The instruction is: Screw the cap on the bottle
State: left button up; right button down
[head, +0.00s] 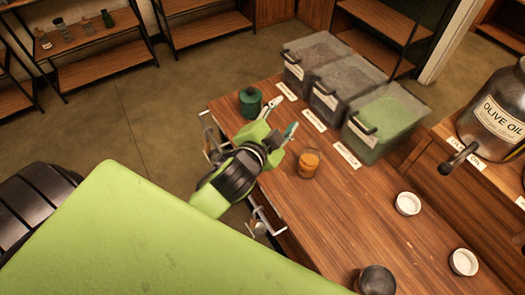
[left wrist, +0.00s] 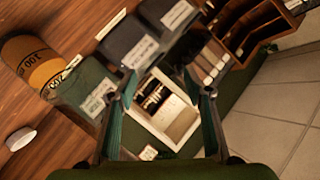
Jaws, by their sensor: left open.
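An amber glass container (head: 309,163) stands upright on the wooden counter in the head view. A dark green, round container (head: 250,102) stands at the counter's far-left corner. I cannot tell which of these is the bottle. Two small, round, white pieces, one nearer the middle (head: 408,203) and one lower right (head: 463,262), lie on the counter; I cannot tell whether either is the cap. My left gripper (head: 281,117) is open and empty, between the green and amber containers and apart from both. Its spread fingers also show in the left wrist view (left wrist: 168,92). My right gripper is out of view.
Three lidded bins, two grey (head: 315,60) (head: 346,86) and one green (head: 384,123), line the counter's back edge behind white labels. An olive oil container (head: 495,115) with a spout stands at right. A dark round object (head: 375,281) is at the bottom. Mid-counter is clear.

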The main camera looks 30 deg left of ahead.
pick_arm(q)
jog(key=w+d+r+m+t+h, duration=0.25)
jog(key=d+r+m+h, duration=0.35)
jog(key=r, duration=0.3)
jog(key=w+d+r+m+t+h, duration=0.1)
jog(key=d+r+m+t+h, duration=0.2)
jog(key=d+r+m, duration=0.35)
jog(key=s+d+r+m+g+h, duration=0.1)
jog(key=s+d+m+g+h, duration=0.45)
jog(key=m, duration=0.55)
jog(key=s+d+m+g+h, duration=0.2)
jog(key=d+m+g+h, duration=0.3)
jog(key=d+m+g, duration=0.5)
jog(key=m+g+y, duration=0.4)
jog(key=m+y, duration=0.9)
jog(key=y, duration=0.2)
send_over(304, 151)
jog(key=a, duration=0.2)
notch_tip(304, 151, down, 19)
jog(key=shift+f, duration=0.1)
jog(key=a+r+y, duration=0.1)
jog(key=a+y, duration=0.3)
jog(key=a, duration=0.7)
jog(key=shift+w+g, duration=0.4)
